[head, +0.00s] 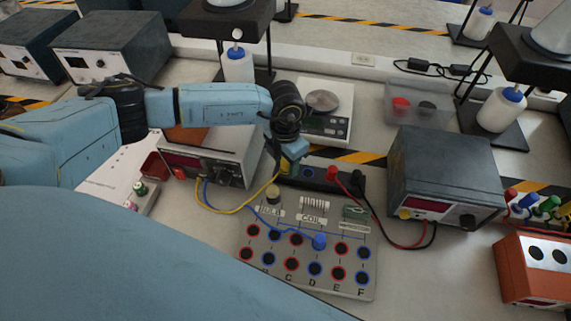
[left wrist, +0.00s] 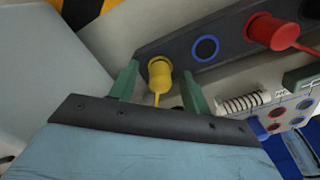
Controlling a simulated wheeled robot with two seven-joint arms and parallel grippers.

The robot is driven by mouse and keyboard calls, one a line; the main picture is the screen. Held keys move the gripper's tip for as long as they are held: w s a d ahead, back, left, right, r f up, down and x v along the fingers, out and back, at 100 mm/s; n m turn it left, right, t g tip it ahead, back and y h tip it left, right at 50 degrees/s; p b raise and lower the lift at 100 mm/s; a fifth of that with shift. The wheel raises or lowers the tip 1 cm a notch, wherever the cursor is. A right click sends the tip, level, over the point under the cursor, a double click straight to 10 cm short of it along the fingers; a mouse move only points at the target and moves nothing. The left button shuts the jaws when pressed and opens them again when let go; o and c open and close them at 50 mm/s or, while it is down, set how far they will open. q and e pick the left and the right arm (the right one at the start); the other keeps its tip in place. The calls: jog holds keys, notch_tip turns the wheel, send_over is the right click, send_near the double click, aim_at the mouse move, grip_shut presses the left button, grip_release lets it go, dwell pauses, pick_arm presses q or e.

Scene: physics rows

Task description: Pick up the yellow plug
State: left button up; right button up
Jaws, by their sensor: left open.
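The yellow plug (left wrist: 160,74) stands in a dark strip (left wrist: 226,45), with its yellow lead trailing from it towards my gripper. My left gripper (left wrist: 159,82) is open, with one green finger on each side of the plug. Small gaps show between the fingers and the plug. In the head view my left gripper (head: 290,160) is over the left end of the dark strip, behind the board, and mostly hides the plug. The yellow cable (head: 232,211) loops left to a metered box. My right gripper is not in view.
A red plug (left wrist: 268,30) sits in the same strip, past an empty blue-ringed socket (left wrist: 205,48). The socket board (head: 250,285) holds a blue plug (head: 319,241). A metered box (head: 240,150) stands left, a dark power supply (head: 445,165) right, and a scale (head: 325,120) behind.

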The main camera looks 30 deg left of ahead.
pick_arm(q)
jog(key=shift+c, duration=0.5)
grip_shut()
jog(key=shift+r, duration=0.2)
notch_tip(320, 180, up, 10)
jog(key=shift+f, duration=0.15)
